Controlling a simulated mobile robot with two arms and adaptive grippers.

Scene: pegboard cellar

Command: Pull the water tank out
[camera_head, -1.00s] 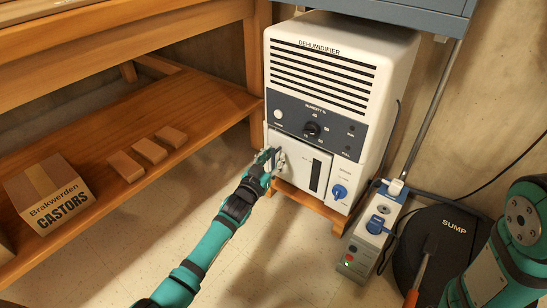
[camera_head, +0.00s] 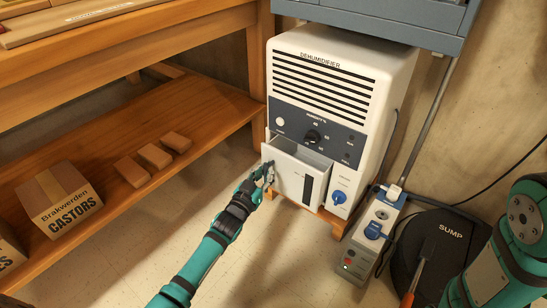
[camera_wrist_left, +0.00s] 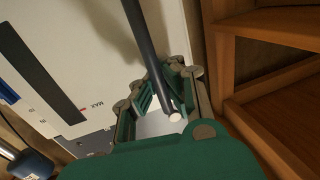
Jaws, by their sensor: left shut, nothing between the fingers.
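The water tank (camera_head: 291,174) is a white drawer low in the front of the dehumidifier (camera_head: 340,75). It stands partly out, and its open top shows. A dark level strip runs down its front. My left gripper (camera_head: 268,172) is at the left part of the tank front, its fingers shut. In the left wrist view the gripper (camera_wrist_left: 160,90) is close against the white tank front (camera_wrist_left: 75,40), with a dark bar (camera_wrist_left: 147,55) passing at the fingers. I cannot tell whether the bar touches them. My right gripper is out of view.
A power strip (camera_head: 371,238) and a round black sump lid (camera_head: 425,260) lie right of the dehumidifier. A wooden bench with a lower shelf (camera_head: 190,100) stands at left, holding a castors box (camera_head: 60,200) and several small blocks. The floor before the tank is clear.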

